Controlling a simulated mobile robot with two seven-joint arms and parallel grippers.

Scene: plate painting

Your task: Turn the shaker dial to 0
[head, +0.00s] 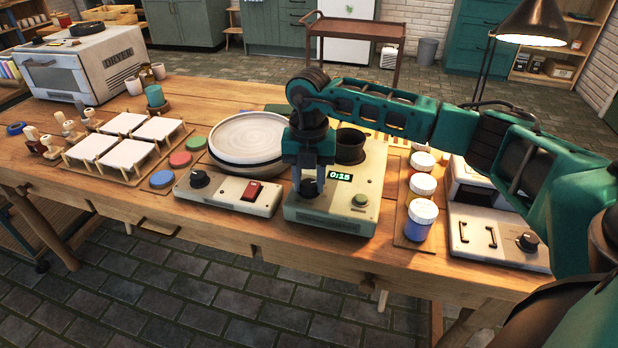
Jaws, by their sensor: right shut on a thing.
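The shaker (331,217) is a cream box near the front edge of the table, with a dark round cup holder (351,146) at its back. Its small display (340,177) reads 0:15 in green. A green button (359,200) sits at its right front. The dark shaker dial (309,188) is at its left front. My right gripper (309,182) reaches down from above and is shut on the dial, hiding part of it. The dial's pointer direction cannot be made out. My left gripper is not in view.
A turntable (250,140) with a control box (228,192) stands left of the shaker. Paint jars (420,218) stand close on its right, before another cream device (490,235). White tiles (127,160) and a dryer (85,65) are farther left.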

